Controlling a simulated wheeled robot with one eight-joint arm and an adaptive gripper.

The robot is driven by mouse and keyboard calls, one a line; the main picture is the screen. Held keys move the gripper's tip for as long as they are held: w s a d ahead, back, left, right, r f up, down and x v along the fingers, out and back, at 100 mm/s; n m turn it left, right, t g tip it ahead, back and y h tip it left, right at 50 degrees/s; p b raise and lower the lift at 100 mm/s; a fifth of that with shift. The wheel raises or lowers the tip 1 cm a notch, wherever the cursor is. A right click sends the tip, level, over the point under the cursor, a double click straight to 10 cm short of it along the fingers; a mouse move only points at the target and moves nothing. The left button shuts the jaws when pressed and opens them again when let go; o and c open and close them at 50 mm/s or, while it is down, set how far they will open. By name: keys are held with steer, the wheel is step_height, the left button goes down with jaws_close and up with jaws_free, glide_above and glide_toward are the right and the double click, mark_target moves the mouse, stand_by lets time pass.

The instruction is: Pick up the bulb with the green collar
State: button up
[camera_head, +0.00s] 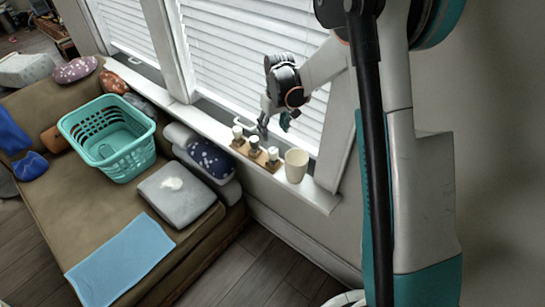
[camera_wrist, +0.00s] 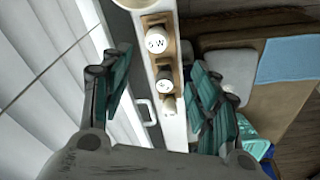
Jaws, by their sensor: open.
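Three white bulbs stand upright in a row in a wooden holder (camera_head: 263,160) on the windowsill: a left bulb (camera_head: 237,131), a middle bulb (camera_head: 254,142) and a right bulb (camera_head: 273,154). Dark collars show below the tops, but I cannot tell which one is green. My gripper (camera_head: 275,122) is open and empty above the sill, near the bulbs. Its fingers (camera_wrist: 158,68) lie on either side of the row in the wrist view.
A cream cup (camera_head: 296,166) stands at the right end of the row. The window blinds (camera_head: 245,50) rise close behind the sill (camera_head: 322,192). Below is a brown couch with a teal basket (camera_head: 107,140), a grey cushion (camera_head: 178,195) and a blue cloth (camera_head: 120,262).

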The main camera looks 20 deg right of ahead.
mark_target(273, 150)
steer(key=f, duration=0.3)
steer(key=f+b, duration=0.1)
steer(key=f, duration=0.2)
steer(key=w+f+b, duration=0.1)
steer(key=f, duration=0.2)
steer(key=shift+a, duration=0.1)
steer(key=shift+w+d+f+b, duration=0.1)
steer(key=shift+w+f+b, duration=0.1)
steer(key=shift+f+b, duration=0.85)
steer(key=shift+w+d+f+b, duration=0.15)
steer(key=shift+f+b, duration=0.3)
steer(key=shift+f, duration=1.15)
steer(key=shift+r, duration=0.1)
steer(key=c, duration=1.1)
